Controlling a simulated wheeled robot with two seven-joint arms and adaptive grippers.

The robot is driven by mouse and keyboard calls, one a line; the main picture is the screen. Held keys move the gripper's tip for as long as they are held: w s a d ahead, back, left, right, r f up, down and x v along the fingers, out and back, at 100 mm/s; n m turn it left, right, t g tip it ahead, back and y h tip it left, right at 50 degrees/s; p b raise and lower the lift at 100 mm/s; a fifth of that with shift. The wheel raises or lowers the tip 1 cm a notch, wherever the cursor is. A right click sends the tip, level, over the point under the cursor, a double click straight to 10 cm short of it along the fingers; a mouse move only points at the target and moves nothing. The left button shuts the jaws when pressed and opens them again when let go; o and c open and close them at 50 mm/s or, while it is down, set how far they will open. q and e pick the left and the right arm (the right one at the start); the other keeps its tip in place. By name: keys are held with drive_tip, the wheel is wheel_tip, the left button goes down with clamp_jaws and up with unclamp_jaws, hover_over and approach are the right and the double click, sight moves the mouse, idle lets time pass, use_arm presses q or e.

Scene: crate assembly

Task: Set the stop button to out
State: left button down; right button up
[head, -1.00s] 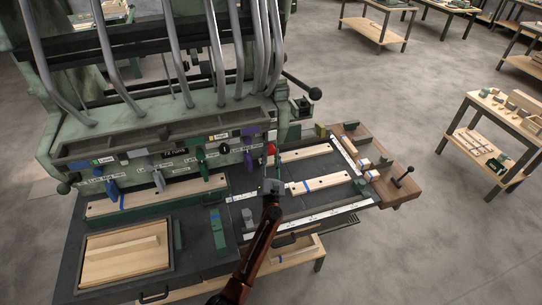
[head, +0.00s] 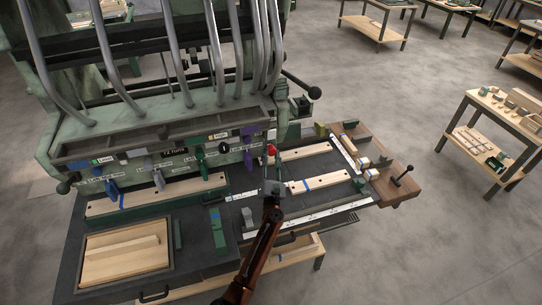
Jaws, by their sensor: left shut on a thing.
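The red stop button (head: 271,149) sits at the right end of the green press's control panel (head: 170,160), above the right-hand work table. My left gripper (head: 272,164) reaches up to the button from below and is shut on it. Its fingertips are small here and partly merge with the button, so how far out the button stands cannot be told. My right gripper is not in view.
Purple, green and blue levers (head: 203,160) hang along the panel left of the button. Wooden boards (head: 318,183) lie on the dark table below. A black ball-ended handle (head: 314,92) sticks out at the right.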

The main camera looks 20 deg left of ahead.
use_arm(q)
drive_tip(key=c, duration=1.9)
unclamp_jaws()
drive_tip(key=shift+d+f, duration=0.15)
drive_tip(key=o, duration=0.4)
drive_tip(key=shift+s+d, duration=0.1)
drive_tip(key=shift+s, duration=0.05)
drive_tip(key=shift+c, duration=0.2)
drive_tip(key=shift+o, duration=0.2)
drive_tip(key=v, duration=0.7)
drive_tip(key=shift+s, duration=0.2)
